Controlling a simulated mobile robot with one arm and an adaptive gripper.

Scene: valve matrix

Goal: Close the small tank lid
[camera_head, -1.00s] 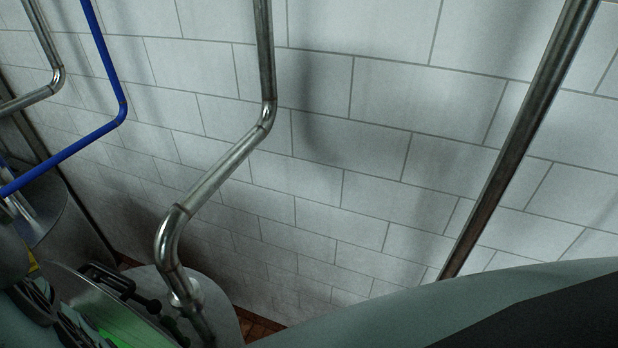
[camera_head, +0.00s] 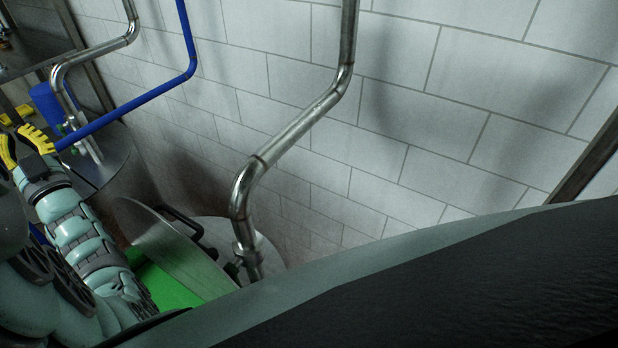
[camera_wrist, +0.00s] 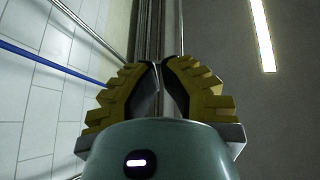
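The small tank (camera_head: 268,262) is at the lower middle of the head view, partly hidden behind a pipe and my own body. Its round grey lid (camera_head: 172,248) stands tilted up, with a black handle (camera_head: 186,222) on its far side. Bright green (camera_head: 170,288) shows below the lid. My gripper (camera_head: 22,136) is at the left edge, with yellow ridged fingers apart and empty. It is up and left of the lid, not touching it. In the wrist view the two fingers (camera_wrist: 161,68) have a narrow gap between their tips. The lid does not show there.
A bent steel pipe (camera_head: 300,122) comes down beside the lid onto the tank. A blue pipe (camera_head: 140,100) passes close to my gripper. Another tank (camera_head: 112,165) and a blue container (camera_head: 45,100) stand at the left. A tiled wall (camera_head: 420,140) closes the back.

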